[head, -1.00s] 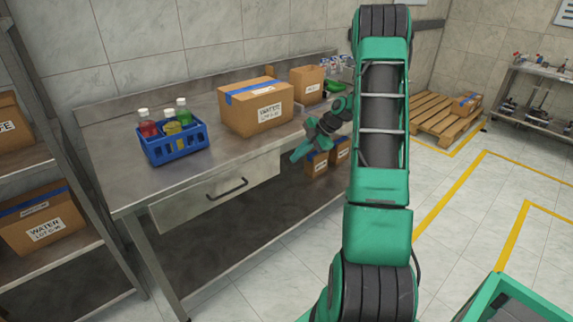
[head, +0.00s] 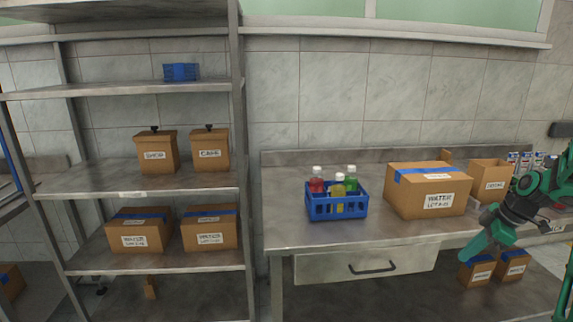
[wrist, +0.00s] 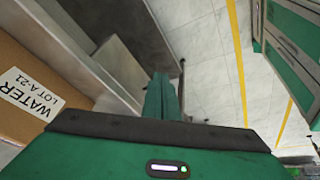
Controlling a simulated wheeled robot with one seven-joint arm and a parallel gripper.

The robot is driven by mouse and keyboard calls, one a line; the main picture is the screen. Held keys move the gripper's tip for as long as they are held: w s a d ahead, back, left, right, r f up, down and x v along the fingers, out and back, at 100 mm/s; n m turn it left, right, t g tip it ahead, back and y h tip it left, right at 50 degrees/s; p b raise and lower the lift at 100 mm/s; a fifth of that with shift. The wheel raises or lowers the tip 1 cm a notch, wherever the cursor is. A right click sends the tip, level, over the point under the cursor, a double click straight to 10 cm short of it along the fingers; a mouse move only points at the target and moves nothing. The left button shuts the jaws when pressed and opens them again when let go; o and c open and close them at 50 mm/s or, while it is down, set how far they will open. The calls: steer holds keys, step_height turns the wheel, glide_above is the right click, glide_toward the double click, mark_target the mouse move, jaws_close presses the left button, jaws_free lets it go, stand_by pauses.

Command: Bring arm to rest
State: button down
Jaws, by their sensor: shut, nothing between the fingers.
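My gripper shows at the right of the head view (head: 470,252), its green fingers pointing down and left in front of the table's front edge. In the wrist view its fingers (wrist: 162,97) are together with nothing between them. My green arm runs off the right edge of the head view, so most of it is hidden from that camera. A large cardboard box labelled WATER (head: 428,190) stands on the table just left of and behind the gripper. It also fills the left of the wrist view (wrist: 40,95).
The metal table (head: 300,236) has a drawer (head: 365,265) at its front. A blue crate (head: 337,206) with coloured bottles stands on it. A shelf rack (head: 150,180) with boxes is on the left. Two small boxes (head: 495,268) sit below the gripper. Open floor shows in the wrist view.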

steer(key=s+a+r+m+g+h, duration=0.1)
steer(key=s+a+m, duration=0.3)
steer(key=s, duration=0.6)
steer(key=s+a+r+m+g+h, duration=0.1)
steer(key=s+a+r+m, duration=0.2)
steer(key=s, duration=0.7)
steer(key=s+a+r+m+g, duration=0.1)
steer(key=s+a+r+m, duration=0.2)
steer(key=s+a+m, duration=0.4)
steer(key=s+m, duration=0.3)
steer(key=shift+s+a+m+h, duration=0.15)
steer(key=shift+s+m+h, duration=0.15)
steer(key=shift+h, duration=0.1)
